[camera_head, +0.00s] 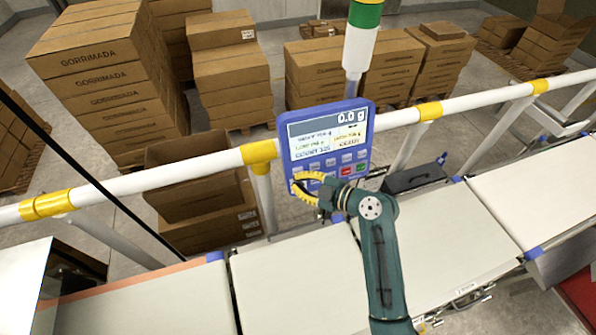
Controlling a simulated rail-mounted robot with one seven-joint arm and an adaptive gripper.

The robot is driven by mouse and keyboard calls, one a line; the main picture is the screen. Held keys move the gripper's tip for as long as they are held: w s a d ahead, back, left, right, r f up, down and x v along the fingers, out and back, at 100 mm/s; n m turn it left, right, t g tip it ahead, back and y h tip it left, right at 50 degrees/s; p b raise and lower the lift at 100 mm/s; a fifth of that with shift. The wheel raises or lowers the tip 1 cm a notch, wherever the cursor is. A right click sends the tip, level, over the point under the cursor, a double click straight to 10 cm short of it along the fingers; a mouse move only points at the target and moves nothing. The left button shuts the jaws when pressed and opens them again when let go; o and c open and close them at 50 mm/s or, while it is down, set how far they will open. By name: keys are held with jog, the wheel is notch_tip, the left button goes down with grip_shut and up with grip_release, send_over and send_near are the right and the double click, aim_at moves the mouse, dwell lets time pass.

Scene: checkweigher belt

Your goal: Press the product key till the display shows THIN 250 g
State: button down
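The blue control panel (366,120) stands upright behind the belt, facing me. Its display (328,131) shows 0.0 g at the top right; the smaller text lines below, including any product name, are too blurred to read surely. Below the display are rows of small keys, with a red key (346,170) and a green key (361,167) at the right. My gripper (298,187), with yellow-and-black fingers, is at the panel's lower left and covers part of the keys there. I cannot tell whether it touches a key, or which key is the product key.
A white rail with yellow joints (260,152) runs across behind the belt at panel height. Pale belt sections (290,285) lie below, largely bare. A green-and-white light column (361,40) rises behind the panel. Stacked cartons (100,75) stand beyond the rail.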

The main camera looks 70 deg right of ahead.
jog(key=shift+w+d+f+b, duration=0.1)
jog(key=shift+b, duration=0.2)
jog(key=shift+w+d+b, duration=0.2)
jog(key=shift+d+b, duration=0.05)
jog(key=shift+b, duration=0.35)
jog(key=shift+w+d+f+b, duration=0.15)
jog(key=shift+w+d+b, duration=0.15)
jog(key=shift+b, duration=0.4)
dwell(0.6)
jog(key=shift+s+a+r, duration=0.25)
jog(key=shift+s+a, duration=0.35)
jog(key=shift+a, duration=0.05)
jog(key=shift+p, duration=0.3)
